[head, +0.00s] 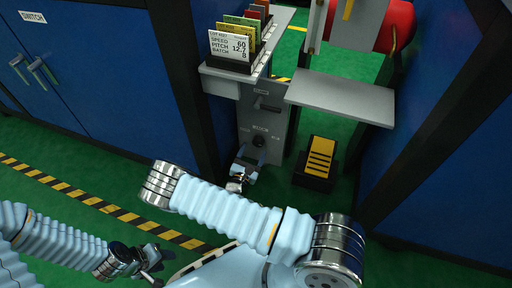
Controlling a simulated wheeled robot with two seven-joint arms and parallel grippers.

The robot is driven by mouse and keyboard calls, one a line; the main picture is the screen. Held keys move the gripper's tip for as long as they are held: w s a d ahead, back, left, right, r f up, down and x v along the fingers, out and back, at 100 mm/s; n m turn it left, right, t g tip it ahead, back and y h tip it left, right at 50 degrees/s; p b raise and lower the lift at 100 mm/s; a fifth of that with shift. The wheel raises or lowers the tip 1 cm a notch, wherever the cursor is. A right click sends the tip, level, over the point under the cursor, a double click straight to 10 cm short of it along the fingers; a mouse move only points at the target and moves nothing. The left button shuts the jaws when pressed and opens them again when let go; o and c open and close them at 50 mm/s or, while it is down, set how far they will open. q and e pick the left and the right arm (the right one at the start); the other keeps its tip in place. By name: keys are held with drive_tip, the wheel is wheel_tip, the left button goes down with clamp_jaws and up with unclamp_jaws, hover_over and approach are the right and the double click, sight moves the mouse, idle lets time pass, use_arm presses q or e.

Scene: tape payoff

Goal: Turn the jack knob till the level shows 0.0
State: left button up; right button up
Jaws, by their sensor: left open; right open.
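The jack knob (259,141) is a small dark round knob low on a grey panel (275,125) between the blue cabinets. Small markings surround it, too small to read. A dark slot or window (268,104) sits above the knob; I cannot tell whether it is the level, and no reading is legible. My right gripper (251,161) is open just in front of and below the knob, its fingers pointing towards it. I cannot tell whether they touch it. My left gripper (155,268) is open and empty at the lower left, far from the panel.
A rack of cards (232,47) stands on a grey shelf above the panel. A grey plate (340,97) juts out to the right, below a red roll (385,25). A black-and-yellow pedal (319,158) sits on the green floor. Blue cabinets (110,60) flank the gap.

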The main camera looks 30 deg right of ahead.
sight(257, 144)
drive_tip(key=shift+x, duration=1.75)
drive_tip(key=c, duration=1.1)
drive_tip(key=shift+o, duration=0.2)
drive_tip(key=shift+n, duration=0.3)
drive_tip(key=n, duration=0.2)
drive_tip(key=shift+n+p, duration=0.3)
drive_tip(key=shift+p, duration=0.1)
drive_tip(key=n, duration=0.4)
drive_tip(key=shift+n+p, duration=0.3)
drive_tip(key=shift+p, duration=0.05)
